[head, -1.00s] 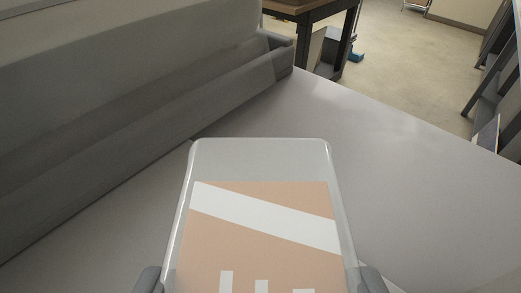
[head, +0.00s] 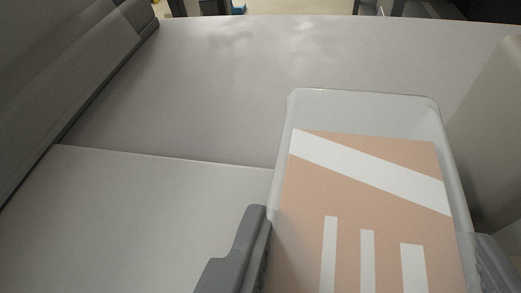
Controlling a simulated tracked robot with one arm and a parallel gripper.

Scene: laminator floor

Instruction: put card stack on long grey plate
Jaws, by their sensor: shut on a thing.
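The card stack (head: 372,190), a clear-edged block with a pinkish-tan face and white stripes, is at the right of the head view. My gripper (head: 367,228) is shut on it, with one grey finger at each side. The stack's near end is cut off by the picture's bottom edge. A pale grey flat plate (head: 140,215) with a straight far edge lies at lower left, left of the stack. I cannot tell whether this is the long grey plate, or whether the stack touches anything beneath it.
A wide light grey surface (head: 230,85) spreads beyond the plate and is clear. A dark grey machine body (head: 60,80) borders it on the left. A beige-grey upright shape (head: 492,130) stands close to the stack's right side. Floor shows beyond the far edge.

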